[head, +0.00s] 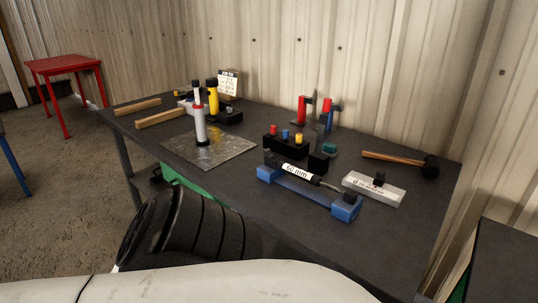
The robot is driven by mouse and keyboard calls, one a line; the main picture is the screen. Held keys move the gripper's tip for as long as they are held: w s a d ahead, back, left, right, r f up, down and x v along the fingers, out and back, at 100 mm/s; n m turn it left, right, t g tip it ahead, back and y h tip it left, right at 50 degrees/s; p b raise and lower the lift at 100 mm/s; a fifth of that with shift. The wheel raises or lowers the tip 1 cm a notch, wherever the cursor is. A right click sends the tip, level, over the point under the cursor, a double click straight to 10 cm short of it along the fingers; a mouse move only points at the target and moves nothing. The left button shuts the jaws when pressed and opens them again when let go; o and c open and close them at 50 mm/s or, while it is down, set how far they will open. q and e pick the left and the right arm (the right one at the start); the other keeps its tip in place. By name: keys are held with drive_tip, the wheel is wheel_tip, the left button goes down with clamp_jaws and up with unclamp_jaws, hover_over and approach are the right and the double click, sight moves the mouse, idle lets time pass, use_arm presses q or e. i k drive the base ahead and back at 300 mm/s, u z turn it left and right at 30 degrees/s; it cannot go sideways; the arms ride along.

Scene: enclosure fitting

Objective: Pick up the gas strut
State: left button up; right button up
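The likely gas strut (279,162) is a black cylinder with a white "60 mm" label and a thinner grey rod towards its right end. It lies along a blue cradle (303,190) with raised ends, near the front edge of the dark workbench (240,185). Neither gripper shows in the head view. Only a black ribbed part and a pale part of my own body show at the bottom, in front of the bench, apart from the strut.
A metal plate (228,154) carries an upright white cylinder (199,125). Behind the strut stands a black block with coloured knobs (285,145). To its right are a white labelled block (373,190) and a hammer (395,160). Wooden bars (160,118) lie left. A corrugated wall stands behind.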

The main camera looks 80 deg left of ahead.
sight(351, 196)
drive_tip(key=u, duration=2.4)
